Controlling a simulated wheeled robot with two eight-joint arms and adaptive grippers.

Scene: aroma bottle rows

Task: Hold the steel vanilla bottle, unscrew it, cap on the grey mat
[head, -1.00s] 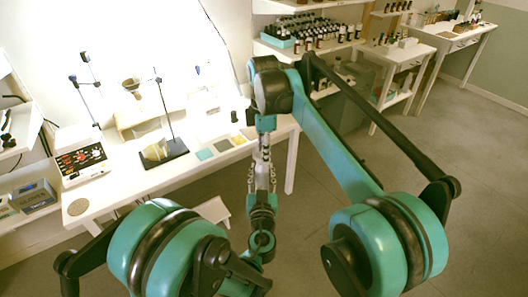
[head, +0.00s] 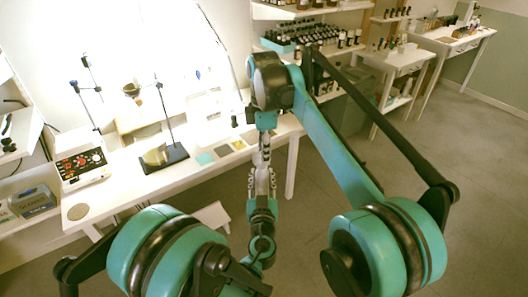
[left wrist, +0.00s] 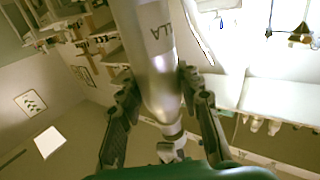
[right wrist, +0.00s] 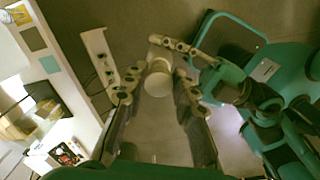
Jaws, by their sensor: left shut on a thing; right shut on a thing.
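The steel vanilla bottle (head: 262,176) is in mid-air in front of the table; in the left wrist view (left wrist: 155,58) it shows a silver body with part of its lettering. My left gripper (head: 262,190) is below in the head view, shut around the bottle body. My right gripper (head: 264,148) is above it, shut on the cap end; in the right wrist view its fingers flank a pale round cap (right wrist: 159,82). Whether the cap is loose from the neck cannot be told. The grey mat (head: 222,150) lies on the table and looks bare.
A teal mat (head: 205,158) and a tan mat (head: 239,144) flank the grey one on the white table (head: 100,205). A stand with a dark base (head: 164,160) and a device with red knobs (head: 82,163) stand further left. Shelves of bottles (head: 315,35) are behind.

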